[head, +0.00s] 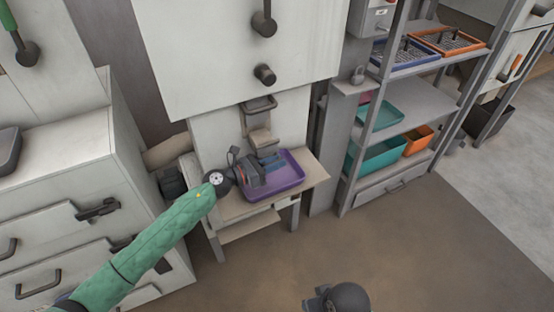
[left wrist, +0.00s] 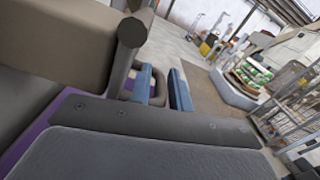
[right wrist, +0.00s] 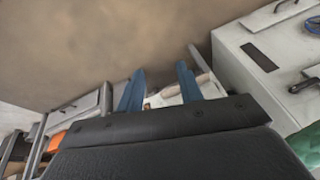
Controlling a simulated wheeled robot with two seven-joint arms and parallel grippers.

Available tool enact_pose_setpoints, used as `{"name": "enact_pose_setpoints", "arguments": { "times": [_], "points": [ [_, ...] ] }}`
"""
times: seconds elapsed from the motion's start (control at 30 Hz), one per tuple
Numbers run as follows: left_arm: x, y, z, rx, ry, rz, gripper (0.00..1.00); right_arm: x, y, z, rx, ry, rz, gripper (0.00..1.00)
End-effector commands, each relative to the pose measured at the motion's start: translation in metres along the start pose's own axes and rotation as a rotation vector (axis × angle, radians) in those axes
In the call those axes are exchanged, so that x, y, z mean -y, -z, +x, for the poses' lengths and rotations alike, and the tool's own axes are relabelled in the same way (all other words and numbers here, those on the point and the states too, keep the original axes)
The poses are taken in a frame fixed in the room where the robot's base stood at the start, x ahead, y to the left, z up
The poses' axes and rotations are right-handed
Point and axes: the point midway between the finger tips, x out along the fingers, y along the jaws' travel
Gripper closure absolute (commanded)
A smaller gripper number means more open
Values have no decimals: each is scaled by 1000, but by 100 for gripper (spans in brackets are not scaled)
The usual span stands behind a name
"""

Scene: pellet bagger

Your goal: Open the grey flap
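The pellet bagger's white front carries a short grey-beige chute (head: 262,138) with a grey rim piece (head: 258,103) above it. I cannot tell for certain which part is the grey flap. My left gripper (head: 276,162) is just below the chute, over the purple tray. In the left wrist view, its two blue fingers (left wrist: 164,88) stand apart, with a dark grey loop handle (left wrist: 158,88) partly between them. I cannot tell whether they touch it. A brown-grey panel (left wrist: 60,40) fills the upper left there. My right gripper (right wrist: 158,88) is open and empty above the floor.
A purple tray (head: 290,184) sits on a small beige table (head: 315,172) under the chute. A drawer cabinet (head: 65,160) stands left, close to my left arm. A shelf rack (head: 420,100) with teal and orange bins stands right. The brown floor in front is mostly free.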

Motion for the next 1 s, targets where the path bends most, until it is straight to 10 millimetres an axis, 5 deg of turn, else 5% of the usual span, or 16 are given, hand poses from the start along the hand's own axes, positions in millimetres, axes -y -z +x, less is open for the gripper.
{"name": "enact_pose_setpoints", "arguments": {
  "times": [0.37, 0.5, 0.83, 1.0],
  "points": [
    [0, 0, 7, 0, -1, 1, 80, 1, 4, -6, -1, -1, 2, 64],
    [0, 0, 7, 0, -1, 1, 100, 1, 3, -4, 1, 0, 3, 64],
    [1, -2, 7, 0, -1, -12, 100, 0, -6, -3, 21, -3, 1, 64],
    [4, -5, 7, 0, -1, -63, 100, -4, -5, -18, 41, -19, 3, 64]
  ]
}}
